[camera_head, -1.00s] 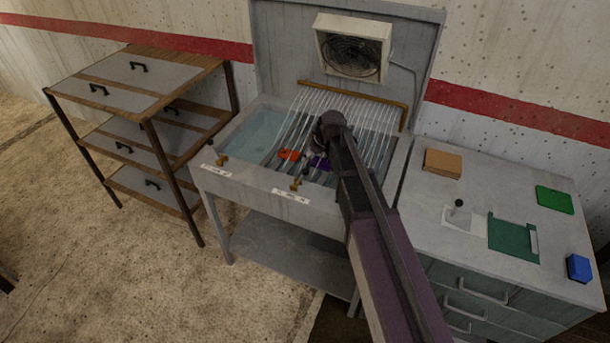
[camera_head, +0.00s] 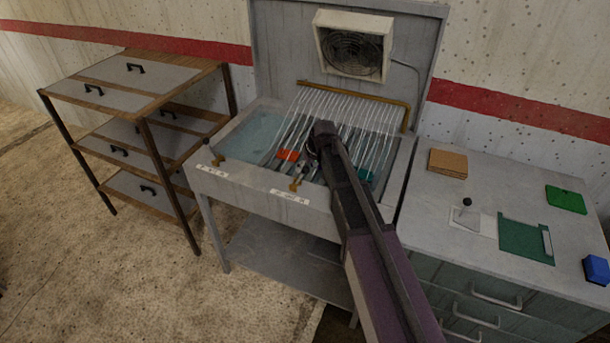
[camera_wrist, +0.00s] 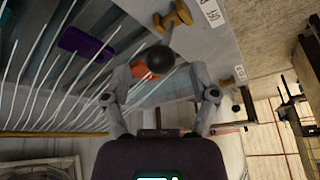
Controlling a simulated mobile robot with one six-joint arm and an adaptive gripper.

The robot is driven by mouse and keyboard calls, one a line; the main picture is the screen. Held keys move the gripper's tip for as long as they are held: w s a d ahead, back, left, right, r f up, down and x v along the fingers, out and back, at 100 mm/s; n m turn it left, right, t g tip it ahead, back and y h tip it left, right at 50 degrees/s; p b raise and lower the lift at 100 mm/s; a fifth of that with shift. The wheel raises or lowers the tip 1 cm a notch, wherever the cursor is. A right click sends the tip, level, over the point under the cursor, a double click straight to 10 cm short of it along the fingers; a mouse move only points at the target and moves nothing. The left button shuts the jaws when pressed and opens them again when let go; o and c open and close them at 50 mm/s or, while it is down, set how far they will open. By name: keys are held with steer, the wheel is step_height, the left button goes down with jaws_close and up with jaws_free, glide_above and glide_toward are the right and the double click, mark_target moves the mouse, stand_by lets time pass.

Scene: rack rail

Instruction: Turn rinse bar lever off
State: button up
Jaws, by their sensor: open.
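Two brass levers sit on the front rim of the sink (camera_head: 240,182): a left lever (camera_head: 218,159) and a right lever (camera_head: 295,185), each beside a white label. The lettering is too small to read, so I cannot tell which is the rinse bar lever. My gripper (camera_wrist: 162,72) is open over the basin by the right lever. In the wrist view a black ball knob (camera_wrist: 160,58) on a stem from a brass base (camera_wrist: 175,18) shows between the spread fingers. I cannot tell whether the fingers touch it. In the head view my arm partly hides this spot.
White wires slope across the basin below a brass bar (camera_head: 352,103). A fan box (camera_head: 352,46) hangs behind. A drawer cabinet (camera_head: 480,220) stands right, a wooden rack (camera_head: 140,85) left.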

mark_target(301, 177)
steer(key=shift+b+x, duration=0.9)
steer(key=shift+x, duration=0.4)
jaws_close()
